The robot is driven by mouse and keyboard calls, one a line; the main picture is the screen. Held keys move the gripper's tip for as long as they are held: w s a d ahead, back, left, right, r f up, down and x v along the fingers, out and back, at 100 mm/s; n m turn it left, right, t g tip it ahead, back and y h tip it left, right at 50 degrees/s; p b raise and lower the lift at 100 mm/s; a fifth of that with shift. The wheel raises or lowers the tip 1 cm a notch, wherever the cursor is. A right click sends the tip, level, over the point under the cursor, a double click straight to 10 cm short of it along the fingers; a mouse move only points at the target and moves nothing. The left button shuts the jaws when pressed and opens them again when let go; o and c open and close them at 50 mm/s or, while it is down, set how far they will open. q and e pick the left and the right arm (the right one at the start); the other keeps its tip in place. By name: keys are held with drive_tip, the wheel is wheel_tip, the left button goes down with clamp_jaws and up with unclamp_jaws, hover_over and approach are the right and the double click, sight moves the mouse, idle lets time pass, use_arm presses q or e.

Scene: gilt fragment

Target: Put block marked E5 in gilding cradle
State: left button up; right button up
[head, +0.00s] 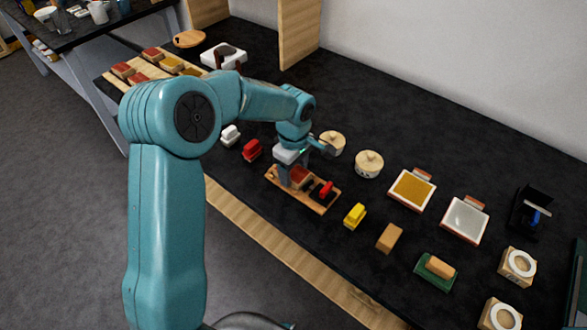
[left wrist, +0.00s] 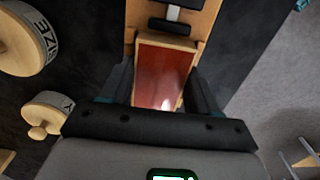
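The wooden block with a red-brown top (head: 301,177) is at the left part of a wooden board with a red-handled clamp (head: 318,204), which looks like the gilding cradle. My left gripper (head: 294,176) points down over it. In the left wrist view the block (left wrist: 163,72) lies between the two fingers (left wrist: 161,88), which run along both its sides with no clear gap. The board (left wrist: 206,20) shows beneath and beyond it. I cannot read a mark on the block, nor tell whether it rests fully on the board. My right gripper is out of view.
Red (head: 252,150), white (head: 231,135) and yellow (head: 355,215) small objects stand near the cradle. Two round lidded pots (head: 369,164) are behind it. Red-topped blocks sit on a rack (head: 113,79) at the far left. Framed trays (head: 411,190) lie to the right.

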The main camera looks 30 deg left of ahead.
sight(293, 172)
use_arm(q)
drive_tip(key=o, duration=0.3)
wheel_tip(293, 172, up, 12)
drive_tip(key=shift+r, duration=0.2)
idle(0.3)
drive_tip(key=shift+s+f, duration=0.1)
drive_tip(key=shift+s, duration=0.05)
idle(0.4)
